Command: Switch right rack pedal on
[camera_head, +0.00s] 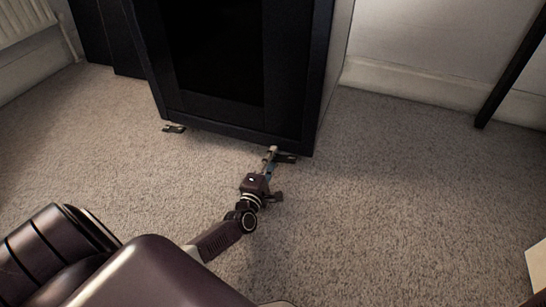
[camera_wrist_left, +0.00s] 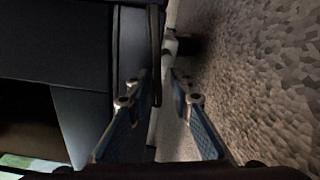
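The black rack (camera_head: 290,60) stands on the carpet at top centre in the head view. Its right pedal (camera_head: 286,159), a small dark piece, sticks out at the foot of its front right corner. The left pedal (camera_head: 174,128) sticks out at the front left corner. My left gripper (camera_head: 271,157) is low at the rack's front edge, right beside the right pedal and partly covering it. In the left wrist view, its two blue-padded fingers (camera_wrist_left: 157,85) are apart, with the rack's dark edge close to one finger. I cannot tell whether they touch the pedal. My right gripper is not in view.
Carpet (camera_head: 400,200) is clear to the right and in front of the rack. A wall with a white skirting board (camera_head: 410,88) runs behind. A radiator (camera_head: 25,18) is at top left, a dark leaning post (camera_head: 510,70) at top right, a pale box-like object (camera_head: 537,270) at lower right.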

